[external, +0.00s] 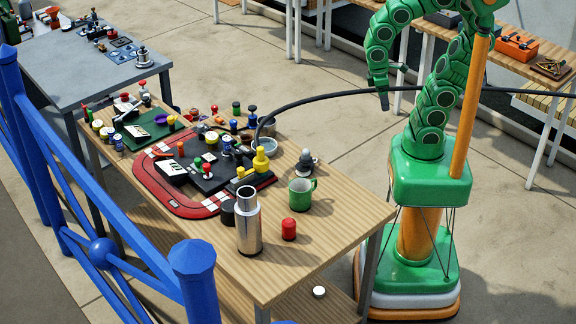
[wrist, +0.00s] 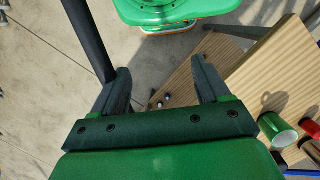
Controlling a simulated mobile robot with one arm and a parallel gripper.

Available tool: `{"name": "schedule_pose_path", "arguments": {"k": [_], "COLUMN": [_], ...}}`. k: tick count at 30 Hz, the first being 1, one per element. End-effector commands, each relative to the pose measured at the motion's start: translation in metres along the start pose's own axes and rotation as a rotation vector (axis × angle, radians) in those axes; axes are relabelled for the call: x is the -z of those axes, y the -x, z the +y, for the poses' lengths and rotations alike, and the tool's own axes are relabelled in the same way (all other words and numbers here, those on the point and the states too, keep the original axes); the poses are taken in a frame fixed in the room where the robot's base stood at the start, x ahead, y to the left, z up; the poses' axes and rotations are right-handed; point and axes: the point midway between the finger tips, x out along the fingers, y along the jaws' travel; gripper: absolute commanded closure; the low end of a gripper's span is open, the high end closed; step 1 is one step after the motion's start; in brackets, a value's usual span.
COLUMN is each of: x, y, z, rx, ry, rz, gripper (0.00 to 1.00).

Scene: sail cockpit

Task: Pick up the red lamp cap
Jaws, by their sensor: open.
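The red lamp cap (external: 288,229) is a small red cylinder with a narrower top. It stands upright on the wooden table near its front right edge in the external view. My gripper (external: 388,88) is up in the air behind and to the right of the table, well away from the cap. In the wrist view, my gripper (wrist: 162,88) has its two dark fingers wide apart with nothing between them.
The green mug (external: 302,193) and a silver flask (external: 248,222) stand close to the cap. A black and red game-like board (external: 190,205) with several small items fills the table's middle. A black cable (external: 330,93) arches above the table. Blue railing (external: 195,270) runs along the left.

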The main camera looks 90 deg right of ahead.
Motion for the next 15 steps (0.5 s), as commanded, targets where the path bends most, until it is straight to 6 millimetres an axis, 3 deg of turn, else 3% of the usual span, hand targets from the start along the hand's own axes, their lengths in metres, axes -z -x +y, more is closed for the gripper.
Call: {"name": "schedule_pose_path", "arguments": {"k": [9,15], "x": [0.01,0.049], "y": [-0.028,-0.026], "z": [-0.001,0.037], "rx": [-0.102,-0.329], "ry": [0.077,0.161], "rz": [-0.131,-0.097], "gripper": [0.24,0.24]}}
